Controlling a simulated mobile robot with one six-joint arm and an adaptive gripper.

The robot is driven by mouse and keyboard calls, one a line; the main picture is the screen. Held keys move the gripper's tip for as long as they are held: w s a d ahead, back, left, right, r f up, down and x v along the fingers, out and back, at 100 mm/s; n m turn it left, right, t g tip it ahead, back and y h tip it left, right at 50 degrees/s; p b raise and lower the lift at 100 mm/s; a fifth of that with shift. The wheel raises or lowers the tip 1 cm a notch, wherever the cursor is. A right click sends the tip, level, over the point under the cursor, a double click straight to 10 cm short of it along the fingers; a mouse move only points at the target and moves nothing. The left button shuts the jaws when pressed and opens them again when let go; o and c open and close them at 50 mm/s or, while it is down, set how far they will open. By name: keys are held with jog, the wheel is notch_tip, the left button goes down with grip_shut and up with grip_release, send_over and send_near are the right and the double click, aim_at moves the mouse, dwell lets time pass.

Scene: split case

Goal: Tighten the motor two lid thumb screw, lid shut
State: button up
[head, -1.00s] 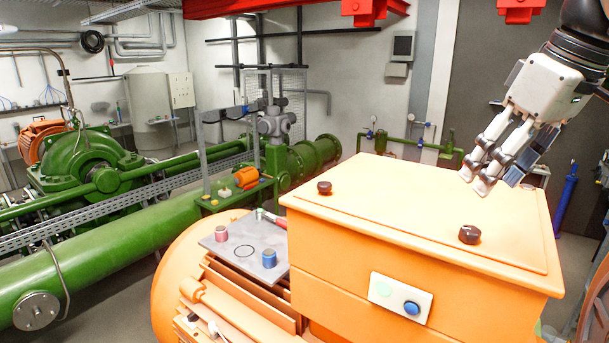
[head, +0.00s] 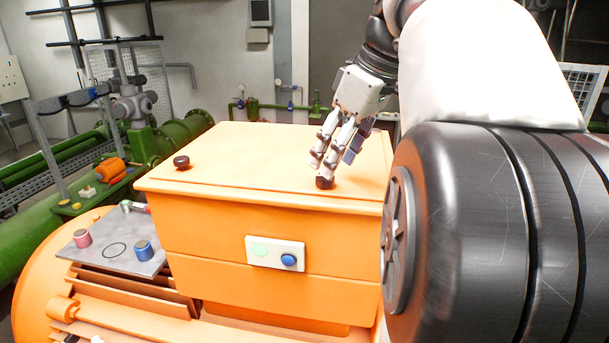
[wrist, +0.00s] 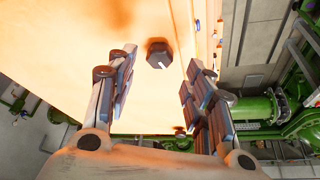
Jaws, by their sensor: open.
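The orange box's lid (head: 265,155) lies shut. A dark brown thumb screw (head: 324,182) stands at the lid's front right, and another dark screw (head: 181,162) stands at its left. My gripper (head: 321,164) points down just over the right screw, with its fingers apart. In the wrist view my gripper (wrist: 162,68) is open, and the faceted screw head (wrist: 158,54) with a light mark shows in the gap between the fingertips. Nothing is held. I cannot tell whether the fingertips reach down to the level of the screw head.
A switch plate (head: 275,252) with a green and a blue button is on the box front. A grey tray (head: 88,252) with a pink spool (head: 82,238) and a blue spool (head: 144,250) sits at the left. My own arm blocks the right side of the head view.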

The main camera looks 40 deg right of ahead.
aim_at(325, 180)
jog(key=x, duration=0.4)
jog(key=shift+c, duration=0.2)
jog(key=c, duration=1)
